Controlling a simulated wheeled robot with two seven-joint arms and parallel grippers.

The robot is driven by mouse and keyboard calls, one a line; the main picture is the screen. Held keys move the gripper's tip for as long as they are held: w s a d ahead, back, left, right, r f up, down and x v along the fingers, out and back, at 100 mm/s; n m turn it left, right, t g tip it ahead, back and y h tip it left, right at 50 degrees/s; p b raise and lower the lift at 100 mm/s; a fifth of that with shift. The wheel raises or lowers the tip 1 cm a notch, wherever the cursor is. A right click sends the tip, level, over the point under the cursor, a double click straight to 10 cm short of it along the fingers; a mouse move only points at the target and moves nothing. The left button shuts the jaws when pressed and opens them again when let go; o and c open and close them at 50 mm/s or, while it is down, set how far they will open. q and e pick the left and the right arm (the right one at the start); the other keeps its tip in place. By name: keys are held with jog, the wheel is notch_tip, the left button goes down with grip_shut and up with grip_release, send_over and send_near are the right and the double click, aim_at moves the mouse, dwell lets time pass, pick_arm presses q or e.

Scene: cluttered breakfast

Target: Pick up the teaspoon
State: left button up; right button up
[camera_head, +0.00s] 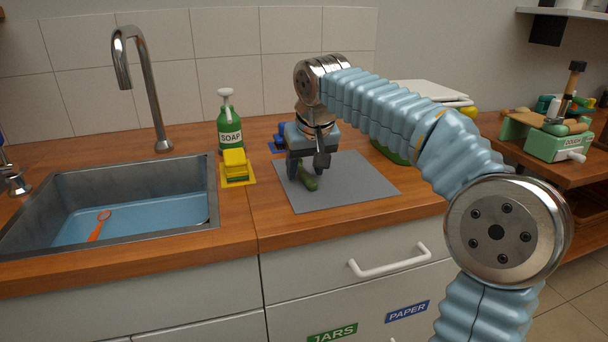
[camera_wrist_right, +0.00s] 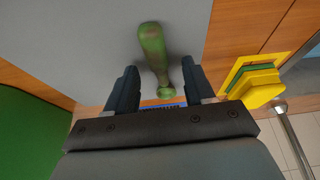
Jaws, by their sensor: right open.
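My right gripper (camera_head: 308,168) points down over the grey mat, open. In the right wrist view its two fingers (camera_wrist_right: 158,78) stand apart on either side of a green, tapered, rounded object (camera_wrist_right: 152,50), which they do not grip. The head view shows this green object (camera_head: 309,183) on the mat just below the fingers, partly hidden by them. An orange, spoon-like utensil (camera_head: 97,228) lies in the sink at the left, far from the gripper; I cannot tell for sure whether it is the teaspoon. My left gripper is not in view.
The grey mat (camera_head: 360,185) lies on the wooden counter. A yellow sponge stack (camera_head: 235,163) and a green soap bottle (camera_head: 229,130) stand left of it, beside the sink (camera_head: 150,175) and tap (camera_head: 150,85). A blue item (camera_head: 284,133) sits behind the gripper.

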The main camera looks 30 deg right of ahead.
aim_at(301, 169)
jog(key=shift+f, duration=0.1)
grip_shut()
dwell(0.4)
jog(key=shift+r, duration=0.35)
notch_tip(301, 169, up, 3)
jog(key=shift+w+f, duration=0.1)
jog(key=s+a+r, duration=0.9)
jog(key=a, duration=0.1)
jog(key=shift+s+r, duration=0.25)
jog(key=shift+s, duration=0.1)
